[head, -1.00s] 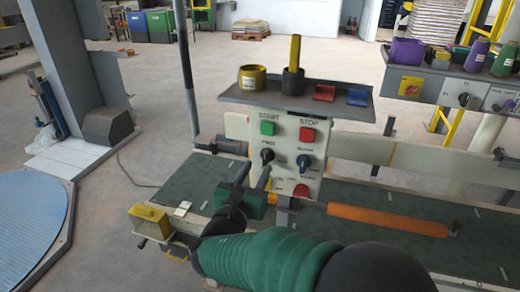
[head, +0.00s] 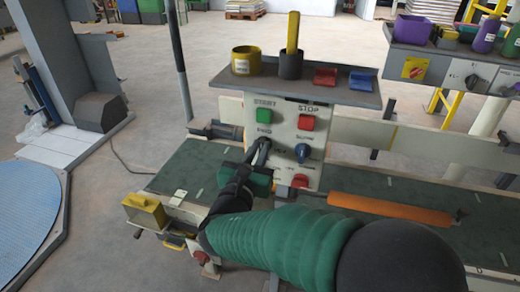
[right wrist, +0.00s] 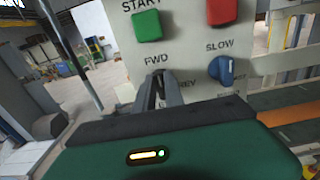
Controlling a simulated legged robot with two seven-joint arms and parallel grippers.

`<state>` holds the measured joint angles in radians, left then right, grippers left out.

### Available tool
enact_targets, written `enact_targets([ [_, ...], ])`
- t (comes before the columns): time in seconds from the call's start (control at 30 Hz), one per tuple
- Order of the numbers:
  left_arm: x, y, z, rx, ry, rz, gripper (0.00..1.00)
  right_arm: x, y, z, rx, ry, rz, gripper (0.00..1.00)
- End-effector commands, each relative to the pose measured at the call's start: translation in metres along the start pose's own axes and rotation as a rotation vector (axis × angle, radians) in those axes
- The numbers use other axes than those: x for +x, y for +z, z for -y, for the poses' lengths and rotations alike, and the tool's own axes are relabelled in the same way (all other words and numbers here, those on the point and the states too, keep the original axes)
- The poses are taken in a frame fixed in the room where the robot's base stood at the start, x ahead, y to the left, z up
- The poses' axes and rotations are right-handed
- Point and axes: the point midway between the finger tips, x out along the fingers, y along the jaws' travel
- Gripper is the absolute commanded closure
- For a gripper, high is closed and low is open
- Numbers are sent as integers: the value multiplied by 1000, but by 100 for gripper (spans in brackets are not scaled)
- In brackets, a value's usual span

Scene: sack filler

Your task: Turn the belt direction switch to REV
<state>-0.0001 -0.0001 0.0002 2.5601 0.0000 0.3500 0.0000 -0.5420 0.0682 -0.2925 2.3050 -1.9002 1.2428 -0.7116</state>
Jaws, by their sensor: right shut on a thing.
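The belt direction switch (head: 264,142) is a dark knob on the pale control panel (head: 285,150), under the green START button. In the right wrist view, FWD is printed above the knob and REV to its lower right. My right gripper (head: 260,152) has reached the panel from below and is shut on the knob. In the right wrist view its two dark fingers (right wrist: 162,88) stand on either side of the knob and hide most of it. I cannot tell where the knob points. My left gripper is not in view.
A blue SLOW knob (head: 302,152) sits just right of the switch. The green START button (head: 264,116), red STOP button (head: 306,122) and a lower red button (head: 300,181) are close by. A grey shelf (head: 345,98) with cups and small trays juts out above the panel.

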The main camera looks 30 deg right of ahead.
Motion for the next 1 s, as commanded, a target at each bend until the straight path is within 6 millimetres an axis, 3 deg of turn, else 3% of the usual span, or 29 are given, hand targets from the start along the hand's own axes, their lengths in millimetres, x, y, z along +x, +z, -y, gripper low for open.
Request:
enact_targets([
  [0.47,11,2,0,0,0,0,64,1,-2,2,77,-4,1,100],
  [0.67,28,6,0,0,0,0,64,1,-5,4,211,-4,1,100],
  [1.0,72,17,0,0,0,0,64,1,-10,8,528,-4,2,100],
])
